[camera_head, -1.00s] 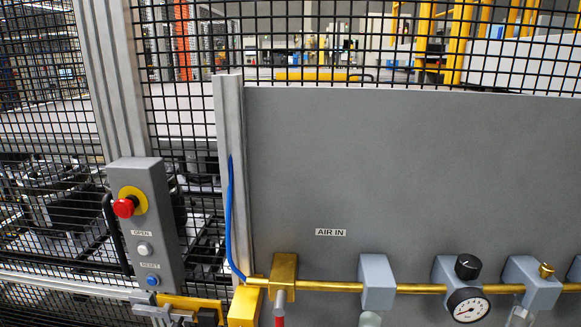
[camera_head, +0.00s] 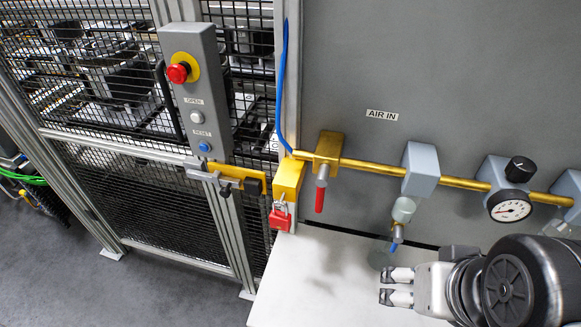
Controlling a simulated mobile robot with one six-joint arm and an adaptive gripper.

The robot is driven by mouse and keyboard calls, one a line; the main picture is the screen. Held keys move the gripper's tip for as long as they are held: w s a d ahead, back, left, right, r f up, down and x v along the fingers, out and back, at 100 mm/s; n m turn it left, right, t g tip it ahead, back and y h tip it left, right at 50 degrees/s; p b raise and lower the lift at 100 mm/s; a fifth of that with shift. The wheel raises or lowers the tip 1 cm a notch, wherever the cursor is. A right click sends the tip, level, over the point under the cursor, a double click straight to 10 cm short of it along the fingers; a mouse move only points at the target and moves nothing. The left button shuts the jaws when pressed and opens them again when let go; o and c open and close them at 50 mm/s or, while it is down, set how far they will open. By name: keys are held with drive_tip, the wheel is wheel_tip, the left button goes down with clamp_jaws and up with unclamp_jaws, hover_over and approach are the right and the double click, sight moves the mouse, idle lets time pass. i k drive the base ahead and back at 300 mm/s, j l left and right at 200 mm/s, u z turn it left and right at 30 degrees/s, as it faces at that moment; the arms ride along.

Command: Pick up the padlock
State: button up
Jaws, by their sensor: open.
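The red padlock (camera_head: 280,217) hangs by its metal shackle from the yellow block (camera_head: 288,181) at the left end of the brass air line. It is just above the left back corner of the white table. My gripper (camera_head: 386,285) is at the lower right, over the white table, with its fingers pointing left. Its two fingers are apart, with nothing seen between them. It is to the right of and lower in the picture than the padlock, well apart from it.
A red-handled valve (camera_head: 322,185), a filter bowl (camera_head: 402,211) and a pressure gauge (camera_head: 510,207) sit along the air line. A control box (camera_head: 197,95) with a red button is on the mesh fence. The white table (camera_head: 310,285) is bare between gripper and padlock.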

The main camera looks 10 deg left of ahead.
sight(281, 220)
drive_tip(key=z, duration=0.35)
drive_tip(key=k+j+z, duration=0.3)
drive_tip(key=j+z, duration=0.2)
drive_tip(key=k+j+z, duration=0.8)
drive_tip(key=z, duration=0.15)
drive_tip(key=k+j, duration=0.15)
drive_tip(key=k, duration=0.1)
